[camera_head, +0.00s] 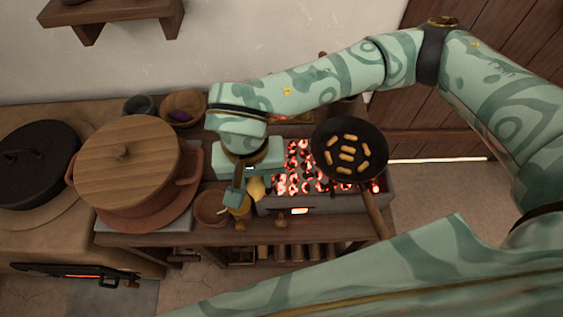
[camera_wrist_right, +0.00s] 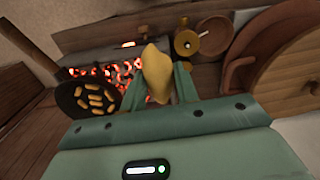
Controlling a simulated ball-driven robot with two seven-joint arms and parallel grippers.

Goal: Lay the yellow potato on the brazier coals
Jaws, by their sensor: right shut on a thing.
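The yellow potato (camera_head: 257,188) is at the left end of the brazier in the head view. It also shows in the right wrist view (camera_wrist_right: 157,70), between the two fingers. My right gripper (camera_head: 246,192) is shut on it and points down; in the wrist view its fingers (camera_wrist_right: 157,88) flank the potato. The brazier (camera_head: 325,202) is a grey box with glowing coals (camera_head: 293,165), just right of the potato. I cannot tell whether the potato touches the brazier's rim. My left gripper is in neither view.
A dark pan (camera_head: 349,133) with several small yellow-brown pieces covers the right part of the coals, its handle toward the front. A small brown bowl (camera_head: 210,208) stands left of the gripper. A large lidded pot (camera_head: 124,160) is further left. The coals left of the pan are uncovered.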

